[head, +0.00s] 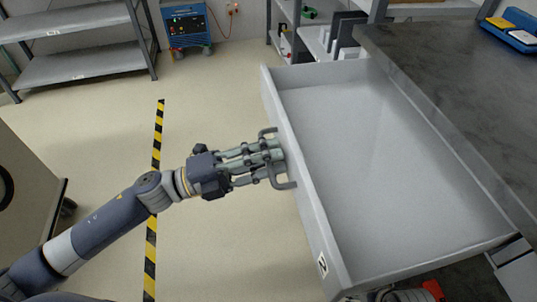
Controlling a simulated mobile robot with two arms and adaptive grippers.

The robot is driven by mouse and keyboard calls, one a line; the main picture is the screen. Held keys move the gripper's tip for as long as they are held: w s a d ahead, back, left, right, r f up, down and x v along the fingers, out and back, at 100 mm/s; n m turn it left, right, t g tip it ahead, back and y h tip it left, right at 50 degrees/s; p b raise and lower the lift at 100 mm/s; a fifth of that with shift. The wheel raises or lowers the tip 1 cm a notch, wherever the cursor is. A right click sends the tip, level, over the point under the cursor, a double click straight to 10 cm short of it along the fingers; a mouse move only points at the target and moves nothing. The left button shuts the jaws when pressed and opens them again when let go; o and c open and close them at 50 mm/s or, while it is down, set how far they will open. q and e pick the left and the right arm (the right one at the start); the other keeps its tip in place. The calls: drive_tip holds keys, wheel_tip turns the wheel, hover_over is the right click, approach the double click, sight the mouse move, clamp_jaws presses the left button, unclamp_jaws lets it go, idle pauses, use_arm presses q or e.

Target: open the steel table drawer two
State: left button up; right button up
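The steel table drawer two (385,150) is pulled far out from under the dark worktop, and its grey tray is empty. A label reading 2 (323,265) is at the near end of its front. My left gripper (273,158) is at the grey drawer handle (288,185), with its fingers closed around the bar. The fingers partly cover the handle. My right gripper does not show.
The dark worktop (440,60) runs along the right, with a blue tray (518,38) at its far corner. Grey shelves (85,65) and a blue machine (187,25) stand at the back. The floor left of the drawer is clear, with a yellow-black stripe (155,170).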

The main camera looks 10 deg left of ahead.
use_arm(q)
drive_tip(key=shift+r, duration=0.1)
drive_tip(key=shift+a, duration=0.1)
drive_tip(key=v, duration=1.2)
idle(0.4)
